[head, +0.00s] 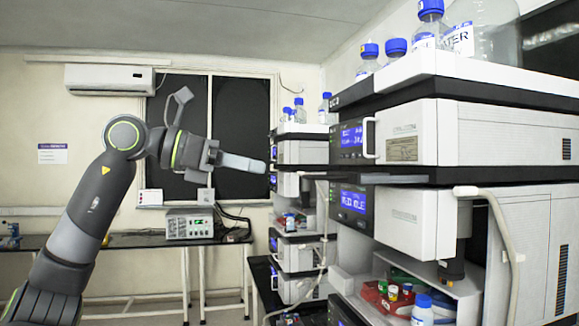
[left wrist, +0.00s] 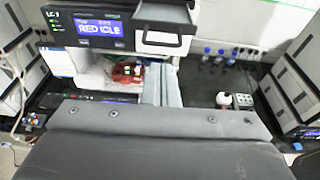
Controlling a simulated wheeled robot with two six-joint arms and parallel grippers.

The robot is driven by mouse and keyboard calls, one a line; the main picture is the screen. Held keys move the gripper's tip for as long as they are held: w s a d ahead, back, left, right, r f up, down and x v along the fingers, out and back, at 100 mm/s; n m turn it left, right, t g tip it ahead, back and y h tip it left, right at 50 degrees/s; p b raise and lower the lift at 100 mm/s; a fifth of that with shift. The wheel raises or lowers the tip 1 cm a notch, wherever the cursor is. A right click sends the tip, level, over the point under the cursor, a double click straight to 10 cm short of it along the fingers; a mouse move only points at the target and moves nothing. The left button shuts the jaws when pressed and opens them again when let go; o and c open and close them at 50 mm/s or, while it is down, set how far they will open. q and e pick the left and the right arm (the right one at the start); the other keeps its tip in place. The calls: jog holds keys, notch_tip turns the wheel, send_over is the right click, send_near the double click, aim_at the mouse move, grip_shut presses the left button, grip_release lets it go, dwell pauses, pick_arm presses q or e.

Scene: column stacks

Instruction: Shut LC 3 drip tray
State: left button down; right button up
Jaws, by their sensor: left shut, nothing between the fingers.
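The drip tray (head: 370,179) is a thin dark slab that sticks out to the left from between two modules of the near stack in the head view. It also shows in the left wrist view (left wrist: 165,14) as a dark open tray at the top, above a white front with a handle. The unit beside it carries an LC label that seems to read 3. My left gripper (head: 264,167) is shut and empty, apart from the tray, to the left of its outer end. Its grey fingers (left wrist: 165,86) show in the left wrist view. My right gripper is in neither view.
Bottles with blue caps (head: 430,22) stand on top of the near stack. A second stack (head: 298,152) is behind it. A red bin with small vials (head: 390,298) sits in the lower bay. A bench with an instrument (head: 188,224) stands by the back wall.

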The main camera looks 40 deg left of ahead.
aim_at(306, 177)
pick_arm(q)
jog(key=p+x, duration=0.2)
jog(key=x, duration=0.4)
jog(key=shift+d+r, duration=0.1)
jog(key=shift+r, duration=0.1)
jog(key=shift+w+d+f+p, duration=0.2)
jog(key=shift+w+d+p, duration=0.15)
jog(key=shift+w, duration=0.1)
jog(key=shift+d, duration=0.1)
jog(key=shift+f, duration=0.1)
jog(key=shift+w, duration=0.1)
